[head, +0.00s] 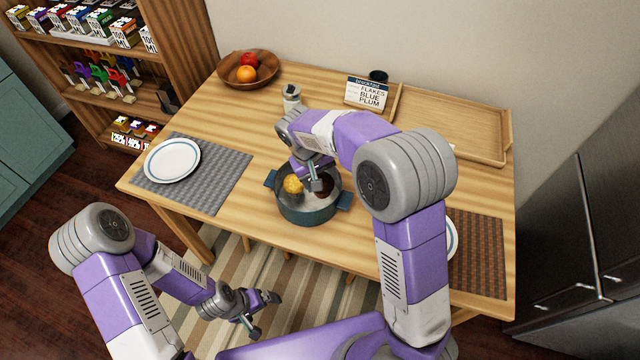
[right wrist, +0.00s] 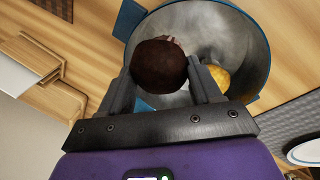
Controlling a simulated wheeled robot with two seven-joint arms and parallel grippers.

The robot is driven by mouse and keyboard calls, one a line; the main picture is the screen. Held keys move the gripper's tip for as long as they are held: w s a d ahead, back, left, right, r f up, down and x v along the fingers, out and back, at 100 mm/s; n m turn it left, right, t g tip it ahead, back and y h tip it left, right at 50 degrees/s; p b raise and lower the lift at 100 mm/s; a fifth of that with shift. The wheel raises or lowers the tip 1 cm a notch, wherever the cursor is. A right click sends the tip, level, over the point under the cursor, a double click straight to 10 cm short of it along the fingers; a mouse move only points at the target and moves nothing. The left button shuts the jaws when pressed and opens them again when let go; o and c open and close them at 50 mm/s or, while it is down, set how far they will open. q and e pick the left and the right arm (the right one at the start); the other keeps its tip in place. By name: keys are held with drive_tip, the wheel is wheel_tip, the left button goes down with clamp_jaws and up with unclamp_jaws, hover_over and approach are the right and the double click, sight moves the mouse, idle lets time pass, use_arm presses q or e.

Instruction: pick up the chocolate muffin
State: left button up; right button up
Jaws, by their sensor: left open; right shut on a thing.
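The chocolate muffin (right wrist: 159,66) is dark brown and sits between the fingers of my right gripper (right wrist: 165,78), which is shut on it over the blue pot. In the head view the muffin (head: 323,187) shows only in part, at the pot's right side. My right gripper (head: 316,178) hides some of it there. The blue pot (head: 308,215) stands on the table and also holds a yellow muffin (head: 292,184). I cannot tell whether the chocolate muffin touches the pot's floor. My left gripper (head: 262,312) is open and empty, low in front of the table.
A white plate (head: 172,160) lies on a grey mat (head: 222,172) at left. A brown mat (head: 482,255) is at right.

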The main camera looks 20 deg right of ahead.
sight(323, 176)
wheel_tip(323, 176, up, 4)
drive_tip(key=shift+r+p, duration=0.1)
drive_tip(key=shift+p, duration=0.55)
drive_tip(key=shift+r+p, duration=1.45)
drive_tip(key=shift+p, duration=0.05)
